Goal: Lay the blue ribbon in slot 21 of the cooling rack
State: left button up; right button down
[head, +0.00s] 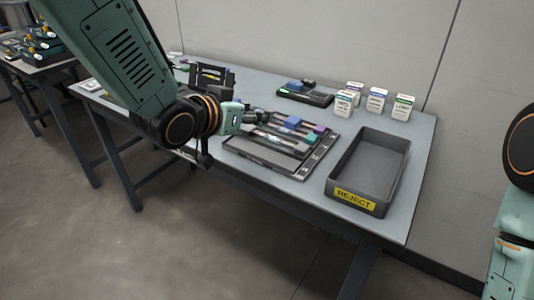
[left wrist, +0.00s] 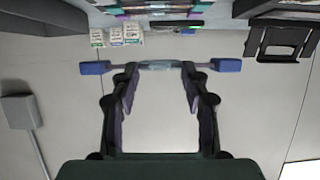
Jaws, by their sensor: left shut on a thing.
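My left gripper (head: 262,117) reaches in from the left over the far left part of the cooling rack (head: 262,157). In the left wrist view, the fingers of this gripper (left wrist: 162,82) hold a bar with blue ends and a clear middle, the blue ribbon (left wrist: 228,65), across their tips. Its ends stick out on both sides. In the head view a blue block (head: 292,122) shows just beyond the fingertips; I cannot tell whether it is the held ribbon's end. Other coloured pieces, one purple (head: 319,129), lie in the rack. Slot numbers are not readable. My right gripper is out of view.
A grey reject bin (head: 345,174) stands right of the rack. Several small white boxes (head: 375,100) stand behind it. A dark device with a blue part (head: 304,95) lies behind the rack, and a black machine (head: 211,77) stands at the back left.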

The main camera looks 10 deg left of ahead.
pick_arm(q)
jog(key=b, duration=0.3)
send_over(253, 164)
jog(key=f, duration=0.6)
jog(key=shift+w+f, duration=0.2)
jog(key=shift+f, duration=0.1)
notch_tip(253, 164, down, 3)
jog(key=shift+s+r+b, duration=0.1)
jog(key=shift+s+b, duration=0.05)
jog(key=shift+b, duration=0.6)
jog(key=shift+f, duration=0.35)
jog(key=o, duration=1.1)
jog(key=shift+f, duration=0.15)
jog(key=shift+d, duration=0.1)
